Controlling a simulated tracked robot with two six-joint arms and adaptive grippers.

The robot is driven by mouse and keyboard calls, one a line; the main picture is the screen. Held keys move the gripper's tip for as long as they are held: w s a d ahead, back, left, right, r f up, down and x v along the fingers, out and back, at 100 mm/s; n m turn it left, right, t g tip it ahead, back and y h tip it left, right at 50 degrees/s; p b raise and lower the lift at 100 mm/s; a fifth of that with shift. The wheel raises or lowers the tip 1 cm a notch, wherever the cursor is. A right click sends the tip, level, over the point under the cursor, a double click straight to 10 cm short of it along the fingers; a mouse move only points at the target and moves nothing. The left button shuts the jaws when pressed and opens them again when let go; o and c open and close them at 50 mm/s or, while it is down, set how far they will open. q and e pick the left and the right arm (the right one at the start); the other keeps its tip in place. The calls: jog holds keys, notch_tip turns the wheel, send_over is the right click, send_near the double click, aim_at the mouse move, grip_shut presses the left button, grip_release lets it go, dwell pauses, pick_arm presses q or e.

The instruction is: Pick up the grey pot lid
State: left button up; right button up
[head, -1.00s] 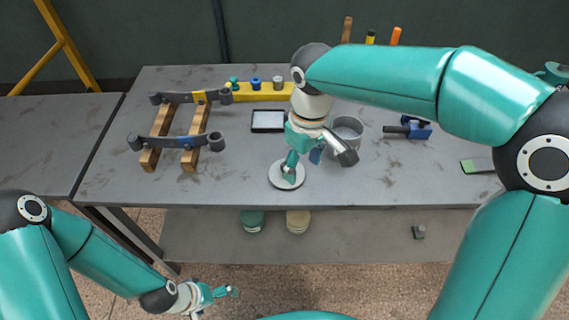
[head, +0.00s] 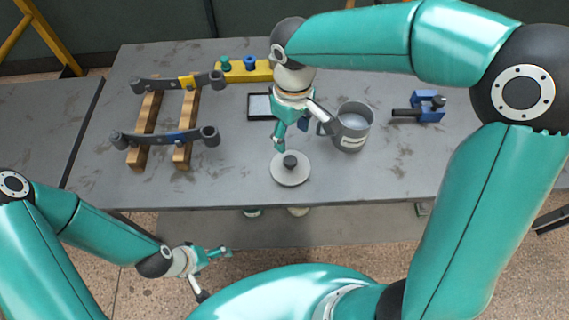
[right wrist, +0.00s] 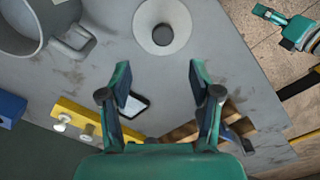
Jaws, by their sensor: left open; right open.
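The grey pot lid (head: 291,174) lies flat near the front edge of the table, with its dark knob up. It also shows in the right wrist view (right wrist: 145,36), apart from my fingers. My right gripper (head: 290,140) is open and empty, just behind the lid in the head view. In the right wrist view its two fingers (right wrist: 157,82) are spread, with bare table between them and the lid. My left gripper (head: 225,270) is open and empty, low in front of the table and well away from the lid.
A grey metal pot (head: 351,128) stands right of my right gripper. Behind it are a black-framed tray (head: 259,106) and a yellow rack (head: 238,72). Leaf springs on wooden blocks (head: 145,128) lie left. A blue vise-like tool (head: 428,105) is at right. The table around the lid is clear.

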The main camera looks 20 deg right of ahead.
aim_at(290, 158)
notch_tip(290, 158, down, 6)
jog(key=shift+s+d+r, duration=0.1)
jog(key=shift+r, duration=0.1)
jog(key=shift+a+f+p, duration=0.2)
jog(key=shift+f+p, duration=0.15)
jog(key=shift+f, duration=2.25)
grip_shut()
